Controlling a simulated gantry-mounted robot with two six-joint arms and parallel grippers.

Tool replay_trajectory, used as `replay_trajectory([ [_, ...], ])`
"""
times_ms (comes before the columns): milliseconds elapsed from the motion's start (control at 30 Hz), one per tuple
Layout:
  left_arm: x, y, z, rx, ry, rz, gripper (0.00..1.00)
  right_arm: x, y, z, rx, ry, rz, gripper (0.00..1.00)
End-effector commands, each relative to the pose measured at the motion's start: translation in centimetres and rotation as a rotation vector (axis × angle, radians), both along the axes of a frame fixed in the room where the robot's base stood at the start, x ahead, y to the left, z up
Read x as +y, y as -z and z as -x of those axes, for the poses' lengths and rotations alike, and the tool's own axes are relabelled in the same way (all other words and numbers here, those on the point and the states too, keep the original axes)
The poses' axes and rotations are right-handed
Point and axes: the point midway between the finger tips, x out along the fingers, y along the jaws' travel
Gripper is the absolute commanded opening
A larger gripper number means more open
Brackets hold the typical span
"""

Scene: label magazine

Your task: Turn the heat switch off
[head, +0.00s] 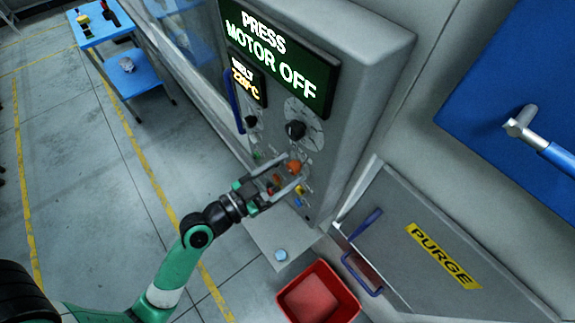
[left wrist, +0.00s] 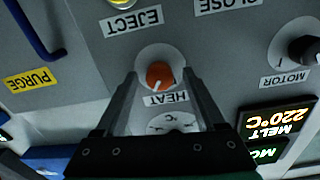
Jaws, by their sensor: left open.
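The heat switch is an orange round knob (head: 294,167) on the grey control panel (head: 345,75). In the left wrist view the knob (left wrist: 160,74) sits above an upside-down HEAT label (left wrist: 166,98) and has a pale pointer mark. My left gripper (head: 291,170) is open at the panel, with one finger on each side of the knob. In the left wrist view the open fingertips (left wrist: 160,78) flank the knob with a gap. My right gripper is not in view.
The panel display (head: 275,60) reads PRESS MOTOR OFF and MELT 220°C. A black MOTOR knob (head: 296,130) is above the heat knob. A yellow EJECT control (left wrist: 122,3) is nearby. A red bin (head: 318,297) and a PURGE door (head: 420,245) are below right.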

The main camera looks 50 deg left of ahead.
Motion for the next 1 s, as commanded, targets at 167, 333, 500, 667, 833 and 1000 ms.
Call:
replay_trajectory([
  [167, -0.05, 0.06, -0.49, 0.000, 0.000, 0.000, 0.71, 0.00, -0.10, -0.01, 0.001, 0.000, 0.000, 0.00],
  [333, -0.04, 0.08, -0.45, 0.000, 0.000, 0.000, 0.66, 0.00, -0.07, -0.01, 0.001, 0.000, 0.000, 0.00],
  [500, -0.03, 0.07, -0.43, 0.000, 0.000, 0.000, 0.35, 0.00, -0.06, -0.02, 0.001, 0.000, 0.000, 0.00],
  [667, -0.04, 0.06, -0.42, 0.000, 0.000, 0.000, 0.07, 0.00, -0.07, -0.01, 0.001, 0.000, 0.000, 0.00],
  [833, -0.04, 0.06, -0.42, 0.000, 0.001, 0.000, 0.00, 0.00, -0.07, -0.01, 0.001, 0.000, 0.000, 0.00],
  [1000, -0.04, 0.04, -0.42, 0.001, 0.001, 0.014, 0.00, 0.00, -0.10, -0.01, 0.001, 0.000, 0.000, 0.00],
])
